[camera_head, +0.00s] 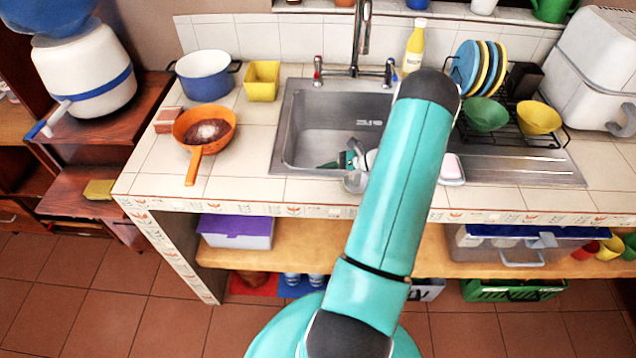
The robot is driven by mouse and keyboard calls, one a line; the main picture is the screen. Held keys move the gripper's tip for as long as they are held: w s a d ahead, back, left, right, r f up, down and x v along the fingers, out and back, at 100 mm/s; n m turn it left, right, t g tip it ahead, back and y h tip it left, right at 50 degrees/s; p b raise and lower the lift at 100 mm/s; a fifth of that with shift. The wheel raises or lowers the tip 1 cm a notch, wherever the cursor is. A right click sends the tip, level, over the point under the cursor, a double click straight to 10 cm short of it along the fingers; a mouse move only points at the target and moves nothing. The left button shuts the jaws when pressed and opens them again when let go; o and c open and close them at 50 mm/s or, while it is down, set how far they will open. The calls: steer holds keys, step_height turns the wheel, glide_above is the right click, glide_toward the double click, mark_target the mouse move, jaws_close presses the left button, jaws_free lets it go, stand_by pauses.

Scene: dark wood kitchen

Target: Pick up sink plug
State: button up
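The metal sink (303,127) is set in the tiled counter, below the tap (356,50). I cannot make out the sink plug; my teal arm covers the right part of the basin. What seems to be my gripper (345,161) shows only in part as dark and teal pieces low in the basin, left of my arm. Its fingers are too small and hidden to read, and I cannot tell whether it touches or holds anything. A grey rounded piece (355,181) shows at the sink's front edge; I cannot tell what it is.
An orange pan (222,118), a blue-white pot (205,86) and a yellow container (262,80) stand left of the sink. A yellow bottle (414,48) stands behind it. A dish rack (513,128) with plates and bowls is at right.

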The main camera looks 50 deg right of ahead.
steer(key=x, duration=0.4)
steer(key=shift+w+a, duration=0.15)
steer(key=shift+w, duration=0.1)
jaws_close()
